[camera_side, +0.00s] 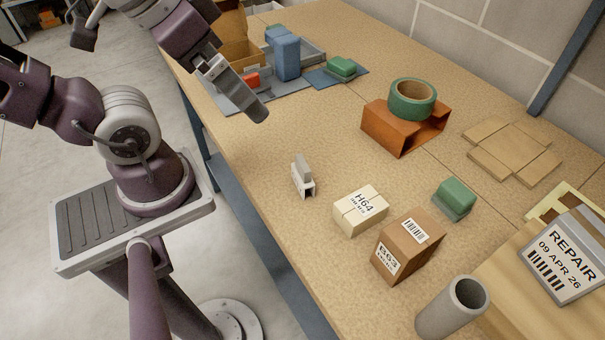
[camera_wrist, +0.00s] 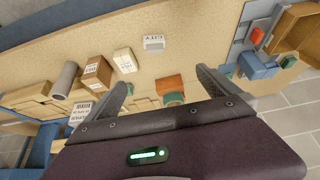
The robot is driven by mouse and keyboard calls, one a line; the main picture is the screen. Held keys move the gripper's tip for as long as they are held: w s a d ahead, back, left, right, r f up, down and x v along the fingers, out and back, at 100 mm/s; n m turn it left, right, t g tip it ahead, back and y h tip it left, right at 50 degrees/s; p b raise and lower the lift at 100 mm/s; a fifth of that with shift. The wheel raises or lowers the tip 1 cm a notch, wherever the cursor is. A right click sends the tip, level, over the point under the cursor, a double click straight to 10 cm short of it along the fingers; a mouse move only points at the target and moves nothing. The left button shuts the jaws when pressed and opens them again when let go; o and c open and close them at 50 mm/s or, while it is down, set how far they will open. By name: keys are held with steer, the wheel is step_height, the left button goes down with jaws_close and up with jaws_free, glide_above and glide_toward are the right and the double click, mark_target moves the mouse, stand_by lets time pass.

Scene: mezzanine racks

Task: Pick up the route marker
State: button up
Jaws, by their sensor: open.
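The likely route marker is a small white block with a grey upright part (camera_side: 302,178), standing on the table near its front edge. In the wrist view this white piece (camera_wrist: 154,43) shows dark lettering, upside down, that seems to read CITY. My gripper (camera_side: 258,108) is above the table, up and to the left of the marker in the side view, clearly apart from it. In the wrist view my gripper (camera_wrist: 162,84) has its two fingers spread with nothing between them, and the marker lies beyond them.
Beside the marker are a cream H64 box (camera_side: 361,210) and a brown B63 box (camera_side: 407,246). A green tape roll (camera_side: 413,99) rests on an orange open block (camera_side: 383,128). Blue and red items stand at the back left. A grey tube (camera_side: 447,312) is at the front.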

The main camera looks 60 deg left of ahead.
steer(key=c, duration=1.4)
steer(key=shift+o, duration=0.2)
steer(key=m+g+y, duration=0.6)
steer(key=m+y, duration=0.3)
steer(key=m, duration=0.5)
glide_above(298, 157)
steer(key=s+d, duration=0.2)
steer(key=d, duration=0.1)
step_height(298, 157, down, 12)
steer(key=f+m+t+y, duration=0.1)
steer(key=f+m, duration=0.1)
steer(key=w+d+f+m+t+y, duration=0.1)
steer(key=f+m, duration=0.1)
steer(key=w+d+f+m+t+y, duration=0.1)
steer(key=f+m+y, duration=0.1)
steer(key=shift+d+f, duration=0.15)
steer(key=shift+f, duration=0.05)
steer(key=x, duration=0.7)
steer(key=shift+s+f, duration=0.35)
